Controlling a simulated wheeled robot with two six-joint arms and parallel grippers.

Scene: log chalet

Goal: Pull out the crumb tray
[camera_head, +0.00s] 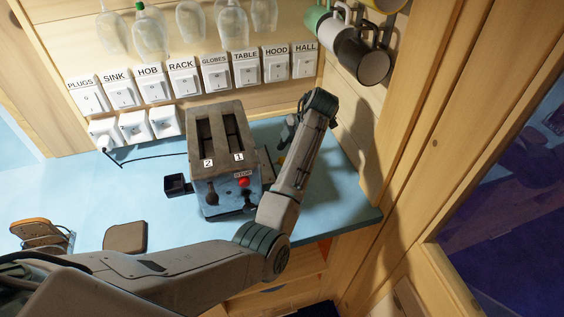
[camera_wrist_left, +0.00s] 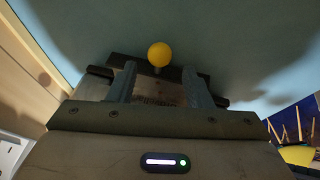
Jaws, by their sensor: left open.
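The grey toaster (camera_head: 222,140) stands on the blue counter, with two slots marked 2 and 1 and a red button on its front. A small yellow knob (camera_head: 280,161) shows at the toaster's right side, partly hidden by my left arm. In the left wrist view the round yellow knob (camera_wrist_left: 160,54) sits on a dark piece, which I take to be the crumb tray (camera_wrist_left: 230,102). My left gripper (camera_head: 288,132) is beside the toaster's right side. Its fingers (camera_wrist_left: 159,75) are open, one on each side of the knob in that view; contact cannot be told. My right gripper is out of view.
Labelled switches (camera_head: 215,72) line the wall. Mugs (camera_head: 362,58) and glasses hang above. A wooden post (camera_head: 410,130) bounds the right side.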

